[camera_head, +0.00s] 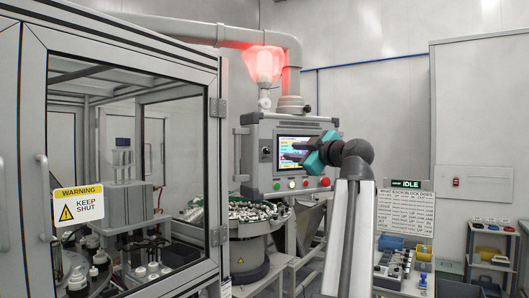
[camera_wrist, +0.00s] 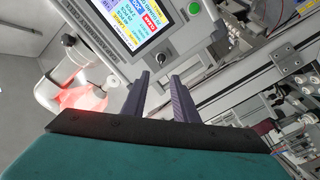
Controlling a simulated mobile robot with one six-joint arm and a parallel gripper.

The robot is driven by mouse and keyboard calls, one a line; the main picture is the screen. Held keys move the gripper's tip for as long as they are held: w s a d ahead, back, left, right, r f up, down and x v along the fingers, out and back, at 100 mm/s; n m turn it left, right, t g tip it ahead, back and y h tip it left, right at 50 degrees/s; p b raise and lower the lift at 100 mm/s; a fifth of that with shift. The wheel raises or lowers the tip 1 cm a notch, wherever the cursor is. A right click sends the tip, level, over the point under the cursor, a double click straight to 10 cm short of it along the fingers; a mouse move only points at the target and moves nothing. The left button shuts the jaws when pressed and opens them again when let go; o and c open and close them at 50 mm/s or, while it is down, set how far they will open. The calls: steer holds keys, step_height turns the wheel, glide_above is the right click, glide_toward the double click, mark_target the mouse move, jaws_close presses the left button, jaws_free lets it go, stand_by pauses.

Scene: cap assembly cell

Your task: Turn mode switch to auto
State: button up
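The mode switch is a small dark rotary knob (camera_head: 266,152) on the grey control panel (camera_head: 254,134), left of the lit screen (camera_head: 293,142). In the wrist view the knob (camera_wrist: 163,59) lies just beyond the gap between my fingertips, with the panel tilted. My gripper (camera_head: 289,151) has a teal body and dark fingers pointing left in front of the screen. In the wrist view the fingers of my gripper (camera_wrist: 161,76) are apart with nothing between them. Contact with the knob is not visible. The knob's pointer direction is too small to read.
Green (camera_head: 276,186) and red (camera_head: 325,182) buttons sit below the screen. A red-lit lamp (camera_head: 264,63) stands above the panel. A bowl of parts (camera_head: 250,214) is below. A glazed enclosure (camera_head: 132,20) fills the left. An IDLE sign (camera_head: 406,184) is at right.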

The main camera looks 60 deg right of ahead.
steer(key=shift+w+a, duration=0.1)
steer(key=p, duration=0.4)
glide_toward(268, 150)
steer(key=x, duration=0.6)
steer(key=shift+w+r, duration=0.1)
steer(key=shift+w+d, duration=0.35)
steer(key=shift+w, duration=0.3)
steer(key=shift+c, duration=0.6)
jaws_close()
